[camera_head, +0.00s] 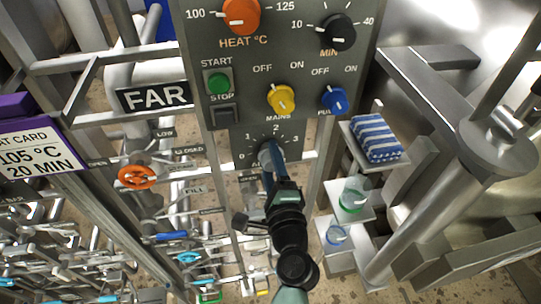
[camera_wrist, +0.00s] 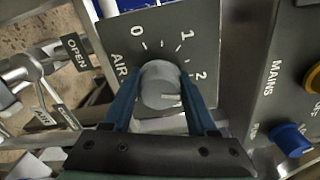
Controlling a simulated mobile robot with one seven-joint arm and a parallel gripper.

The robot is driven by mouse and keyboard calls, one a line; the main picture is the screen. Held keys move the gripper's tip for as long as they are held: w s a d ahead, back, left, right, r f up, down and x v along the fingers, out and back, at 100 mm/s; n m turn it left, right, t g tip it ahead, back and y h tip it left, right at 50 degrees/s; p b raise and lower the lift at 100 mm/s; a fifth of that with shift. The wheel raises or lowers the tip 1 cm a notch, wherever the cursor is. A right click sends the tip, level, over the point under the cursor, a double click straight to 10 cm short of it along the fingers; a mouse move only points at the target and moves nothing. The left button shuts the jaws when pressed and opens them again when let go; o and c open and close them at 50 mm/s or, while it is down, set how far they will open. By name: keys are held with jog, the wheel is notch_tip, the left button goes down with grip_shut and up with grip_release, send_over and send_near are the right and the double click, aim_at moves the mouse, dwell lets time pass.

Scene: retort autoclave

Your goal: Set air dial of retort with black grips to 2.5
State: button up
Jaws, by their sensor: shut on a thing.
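The air dial (camera_wrist: 159,86) is a round grey knob on a dark grey panel, seen close up in the wrist view. Its scale shows 0, 1 and 2 there; the head view also shows 3. A short white pointer line on the knob points right, a little below the 2 in the wrist view. I cannot tell its exact reading. My gripper (camera_wrist: 160,100) has its blue fingers on both sides of the knob and is shut on it. In the head view my gripper (camera_head: 270,157) reaches the panel's lower part and hides most of the dial. No black grips are recognisable.
Above are the orange heat knob (camera_head: 241,15), black minute knob (camera_head: 336,32), yellow mains knob (camera_head: 281,99) and blue knob (camera_head: 333,99). The green start button (camera_head: 218,83) is left. A shelf at right holds a striped cloth (camera_head: 375,137). Pipes with an orange valve wheel (camera_head: 137,177) crowd the left.

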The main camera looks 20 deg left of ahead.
jog(key=m+p, duration=0.2)
jog(key=m, duration=0.3)
jog(key=shift+m, duration=0.3)
dwell(0.4)
jog(key=o, duration=1.4)
jog(key=shift+c, duration=0.2)
jog(key=shift+d, duration=0.1)
jog(key=b+v, duration=0.3)
jog(key=v, duration=1)
